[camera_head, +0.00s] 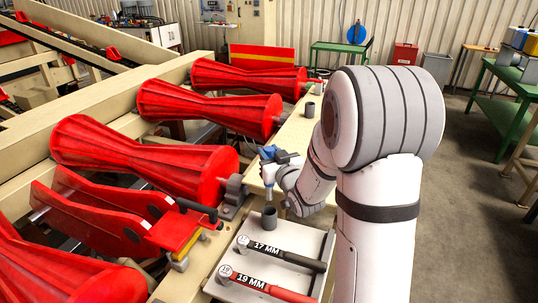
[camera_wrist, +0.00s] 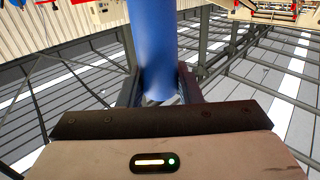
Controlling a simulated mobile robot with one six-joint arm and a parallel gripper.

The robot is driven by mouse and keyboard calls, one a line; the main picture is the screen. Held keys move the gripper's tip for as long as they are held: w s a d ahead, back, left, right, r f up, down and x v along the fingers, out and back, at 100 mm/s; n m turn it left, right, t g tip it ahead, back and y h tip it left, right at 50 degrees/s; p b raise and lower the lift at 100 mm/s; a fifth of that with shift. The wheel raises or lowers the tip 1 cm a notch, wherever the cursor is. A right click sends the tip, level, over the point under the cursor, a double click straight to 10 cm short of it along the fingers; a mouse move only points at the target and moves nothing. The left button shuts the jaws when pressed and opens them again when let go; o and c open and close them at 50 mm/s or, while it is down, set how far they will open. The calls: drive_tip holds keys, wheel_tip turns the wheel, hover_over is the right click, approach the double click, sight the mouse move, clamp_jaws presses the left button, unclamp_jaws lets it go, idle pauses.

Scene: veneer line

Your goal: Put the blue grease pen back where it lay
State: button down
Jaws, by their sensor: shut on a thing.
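The blue grease pen (camera_wrist: 152,45) fills the middle of the wrist view, held between the two dark fingers of my gripper (camera_wrist: 159,88). In the head view the blue of the pen (camera_head: 267,152) shows at my gripper (camera_head: 276,160), left of my forearm. A pale thin shaft hangs below it, just above a small grey cup (camera_head: 269,218); I cannot tell whether it is part of the pen. The cup stands at the back of a light tray (camera_head: 232,291), and the inside of the cup is too small to judge.
A black-handled 17 MM wrench (camera_head: 285,256) and a red-handled 19 MM wrench (camera_head: 270,287) lie on the tray. Red rollers (camera_head: 145,155) line the left side. Another grey cup (camera_head: 309,110) stands further back on the beige beam. Green tables stand at right.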

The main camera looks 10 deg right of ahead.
sight(272, 186)
drive_tip(key=shift+f+b, duration=5.65)
drive_tip(key=shift+b, duration=0.6)
drive_tip(key=c, duration=0.9)
unclamp_jaws()
drive_tip(key=shift+c, duration=0.2)
drive_tip(key=shift+s, duration=0.2)
drive_tip(key=b+v, duration=0.1)
drive_tip(key=v, duration=0.6)
drive_tip(key=shift+s, duration=0.3)
drive_tip(key=shift+d, duration=0.1)
